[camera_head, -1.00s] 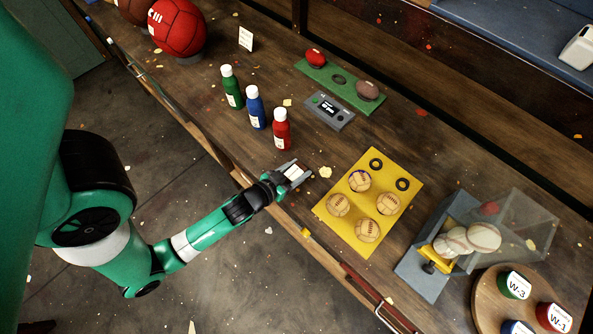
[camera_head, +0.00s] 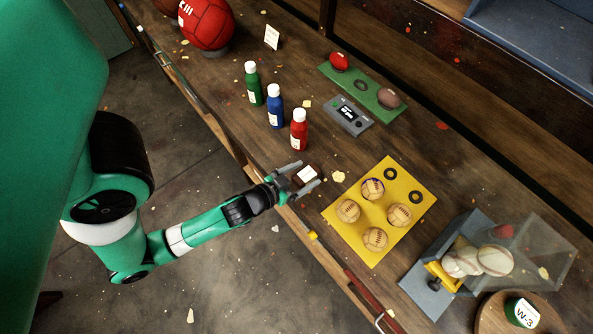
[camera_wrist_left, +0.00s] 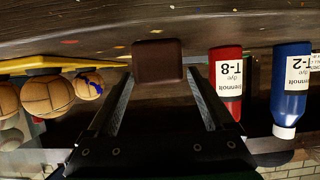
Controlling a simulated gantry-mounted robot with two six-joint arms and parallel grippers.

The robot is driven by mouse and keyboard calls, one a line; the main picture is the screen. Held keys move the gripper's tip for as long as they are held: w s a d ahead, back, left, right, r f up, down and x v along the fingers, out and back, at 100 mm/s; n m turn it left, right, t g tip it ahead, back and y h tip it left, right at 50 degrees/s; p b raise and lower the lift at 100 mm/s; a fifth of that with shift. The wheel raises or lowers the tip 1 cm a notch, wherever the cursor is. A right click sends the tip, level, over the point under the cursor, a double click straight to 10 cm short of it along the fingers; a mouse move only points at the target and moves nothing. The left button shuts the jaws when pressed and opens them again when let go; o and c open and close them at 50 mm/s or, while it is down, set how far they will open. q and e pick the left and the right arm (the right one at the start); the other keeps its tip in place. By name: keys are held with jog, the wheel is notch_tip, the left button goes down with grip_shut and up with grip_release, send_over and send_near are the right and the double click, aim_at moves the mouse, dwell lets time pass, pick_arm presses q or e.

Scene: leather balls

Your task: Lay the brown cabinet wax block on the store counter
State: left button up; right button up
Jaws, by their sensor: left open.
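The brown cabinet wax block (camera_head: 306,175) is a small dark brown block with a pale label, by the front edge of the wooden store counter (camera_head: 262,160). It appears to rest on the counter. My left gripper (camera_head: 309,172) is open, with its fingers on either side of the block. In the left wrist view the block (camera_wrist_left: 157,60) shows at the fingertips, with dark gaps between it and the fingers lower down. My right gripper is in neither view.
Green, blue and red (camera_head: 299,131) bottles stand behind the gripper. A yellow mat (camera_head: 390,233) with several stitched balls and black rings lies to the right. A green board (camera_head: 362,88) and grey device (camera_head: 347,117) lie further back. Counter between bottles and mat is mostly clear.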

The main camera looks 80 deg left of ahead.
aim_at(302, 178)
pick_arm(q)
jog(key=b+v, duration=0.1)
jog(key=v, duration=0.3)
jog(key=b+v, duration=0.1)
jog(key=v, duration=0.1)
jog(key=shift+s+d+f+b, duration=0.15)
jog(key=shift+d+f+b, duration=0.1)
jog(key=shift+f+b, duration=0.1)
jog(key=shift+s+d+r, duration=0.15)
jog(key=shift+s+d, duration=0.05)
jog(key=shift+s, duration=0.05)
jog(key=shift+s+d+r, duration=0.25)
jog(key=shift+s+r, duration=0.4)
jog(key=shift+s, duration=0.05)
